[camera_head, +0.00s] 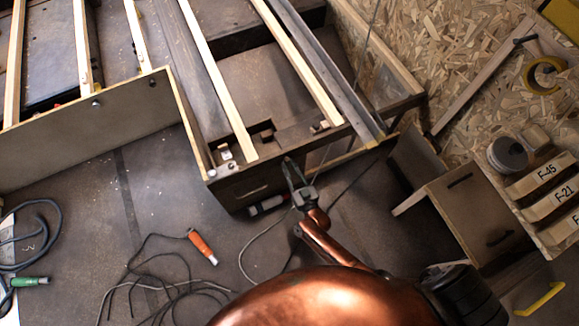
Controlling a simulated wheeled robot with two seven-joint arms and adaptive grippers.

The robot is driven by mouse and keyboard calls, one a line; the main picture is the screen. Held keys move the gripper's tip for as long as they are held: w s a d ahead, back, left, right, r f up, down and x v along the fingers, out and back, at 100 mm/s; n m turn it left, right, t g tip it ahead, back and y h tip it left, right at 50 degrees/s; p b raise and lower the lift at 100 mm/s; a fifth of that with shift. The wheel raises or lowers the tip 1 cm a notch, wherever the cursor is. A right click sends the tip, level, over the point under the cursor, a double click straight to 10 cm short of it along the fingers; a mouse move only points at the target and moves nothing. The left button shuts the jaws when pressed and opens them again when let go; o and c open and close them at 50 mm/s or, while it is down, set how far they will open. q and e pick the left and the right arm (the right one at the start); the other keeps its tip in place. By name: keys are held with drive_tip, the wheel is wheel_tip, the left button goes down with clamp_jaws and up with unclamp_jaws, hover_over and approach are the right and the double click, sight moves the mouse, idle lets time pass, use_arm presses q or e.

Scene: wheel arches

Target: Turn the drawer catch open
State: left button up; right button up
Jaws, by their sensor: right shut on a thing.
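A dark wooden drawer front (245,192) with a pale slot stands at the end of the slatted frame, in the middle of the head view. My right gripper (291,170) reaches up from below on its copper-coloured arm. Its dark fingers are at the right part of this front, near its upper edge. They are closed on the drawer catch, which is small and mostly hidden between them, so its angle cannot be told. My left gripper is not in view.
Pale slats and wooden rails run back from the drawer. An orange-handled tool (202,246), a green-handled tool (30,282) and loose dark cables (165,290) lie on the floor. A wooden cabinet (470,215) stands right, beside labelled blocks (545,172) and yellow tape (529,75).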

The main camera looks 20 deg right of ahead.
clamp_jaws()
drive_tip(key=shift+d+m, duration=0.1)
drive_tip(key=shift+m, duration=0.2)
drive_tip(key=m, duration=0.2)
drive_tip(key=shift+d+f+m, duration=0.1)
drive_tip(key=shift+d+m, duration=0.05)
drive_tip(key=shift+m, duration=0.25)
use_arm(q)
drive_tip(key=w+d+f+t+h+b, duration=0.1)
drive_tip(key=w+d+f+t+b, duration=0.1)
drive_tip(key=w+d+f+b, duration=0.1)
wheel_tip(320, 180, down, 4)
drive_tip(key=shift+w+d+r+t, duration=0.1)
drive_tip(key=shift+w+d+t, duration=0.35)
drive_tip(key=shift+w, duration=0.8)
use_arm(e)
drive_tip(key=m, duration=0.5)
drive_tip(key=f+m, duration=0.1)
drive_tip(key=m, duration=0.4)
drive_tip(key=d+m, duration=0.1)
drive_tip(key=m, duration=0.3)
drive_tip(key=shift+f+m, duration=0.15)
drive_tip(key=shift+m, duration=0.25)
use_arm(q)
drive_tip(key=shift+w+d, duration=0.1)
